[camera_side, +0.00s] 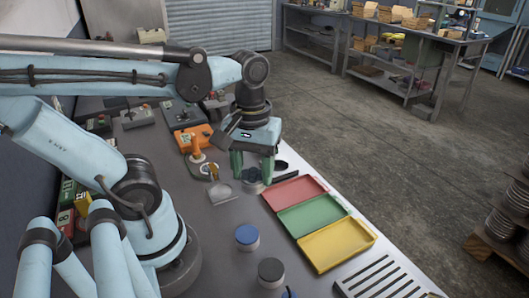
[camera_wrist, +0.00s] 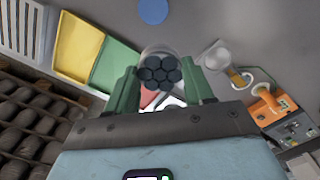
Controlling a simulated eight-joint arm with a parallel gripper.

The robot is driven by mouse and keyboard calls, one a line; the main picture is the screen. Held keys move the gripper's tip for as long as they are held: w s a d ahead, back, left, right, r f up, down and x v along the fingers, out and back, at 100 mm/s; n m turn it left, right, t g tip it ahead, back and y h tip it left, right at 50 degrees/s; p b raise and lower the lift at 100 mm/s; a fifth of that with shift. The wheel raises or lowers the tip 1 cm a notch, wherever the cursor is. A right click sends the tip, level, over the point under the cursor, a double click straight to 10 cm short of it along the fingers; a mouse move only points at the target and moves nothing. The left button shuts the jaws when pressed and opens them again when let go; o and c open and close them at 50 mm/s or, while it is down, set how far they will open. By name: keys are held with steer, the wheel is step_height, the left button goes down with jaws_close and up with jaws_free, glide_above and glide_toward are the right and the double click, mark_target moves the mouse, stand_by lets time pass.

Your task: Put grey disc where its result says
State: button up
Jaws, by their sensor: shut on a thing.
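My gripper (camera_side: 252,178) has its two green fingers closed on a round grey piece, which looks like the grey disc (camera_side: 252,173). In the wrist view it sits between the fingertips (camera_wrist: 160,80) and shows a cluster of dark round cells (camera_wrist: 158,73) inside a pale rim. The orange device (camera_side: 192,138) stands left of my gripper. No readable result shows.
A pale dish (camera_side: 221,193) with a brass part (camera_side: 213,172) lies left of my gripper. A blue-topped jar (camera_side: 247,237) and a dark-topped jar (camera_side: 271,271) stand nearer. A slotted grey rack (camera_side: 385,281) is at the lower right. The table edge runs past the trays.

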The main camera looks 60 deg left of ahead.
steer(key=w+d, duration=0.5)
steer(key=d, duration=0.1)
glide_above(281, 198)
step_height(281, 198, down, 7)
steer(key=shift+s+d+r, duration=0.1)
steer(key=shift+f, duration=2.1)
steer(key=shift+f, duration=0.15)
steer(key=o, duration=1.1)
steer(key=shift+c, duration=0.2)
